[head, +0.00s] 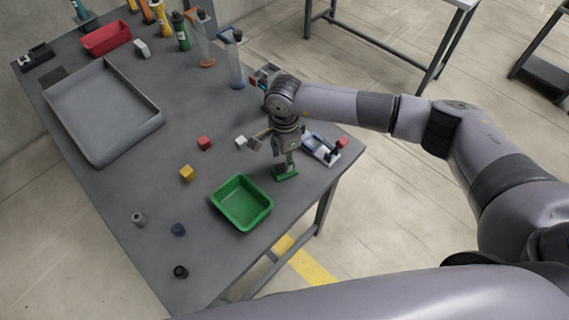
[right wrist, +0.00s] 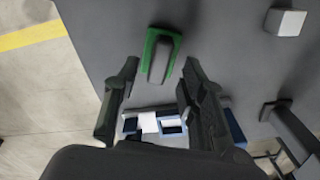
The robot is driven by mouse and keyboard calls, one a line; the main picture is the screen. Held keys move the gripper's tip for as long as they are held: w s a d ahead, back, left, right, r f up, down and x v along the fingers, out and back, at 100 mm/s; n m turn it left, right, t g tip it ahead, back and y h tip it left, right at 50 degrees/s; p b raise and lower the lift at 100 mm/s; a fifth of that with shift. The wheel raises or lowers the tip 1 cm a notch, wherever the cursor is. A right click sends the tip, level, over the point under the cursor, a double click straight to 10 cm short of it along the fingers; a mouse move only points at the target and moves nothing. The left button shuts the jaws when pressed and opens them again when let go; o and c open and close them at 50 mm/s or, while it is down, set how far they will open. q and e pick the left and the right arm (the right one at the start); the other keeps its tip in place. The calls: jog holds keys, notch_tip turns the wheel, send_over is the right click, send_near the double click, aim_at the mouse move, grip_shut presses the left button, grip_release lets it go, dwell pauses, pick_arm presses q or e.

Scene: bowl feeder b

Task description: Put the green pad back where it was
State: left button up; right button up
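The green pad (head: 287,173) lies on the table near its right edge, to the right of the green tray (head: 226,212). In the right wrist view the pad (right wrist: 174,40) is a green rectangle with a grey grip block standing on it. My right gripper (head: 285,158) points down just above the pad. In the right wrist view my gripper (right wrist: 160,70) has its fingers apart, one on each side of the grey block, with visible gaps. Whether the fingertips reach the block's height is unclear. My left gripper is not in view.
A blue and white fixture (head: 321,149) with a red block stands close right of my right gripper. A white cube (head: 241,142), a red cube (head: 204,142) and a yellow cube (head: 187,173) lie to the left. A large grey tray (head: 150,128) sits farther left.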

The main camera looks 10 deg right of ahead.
notch_tip(320, 180, up, 8)
jog(key=b, duration=0.2)
jog(key=shift+a, duration=0.1)
dwell(0.4)
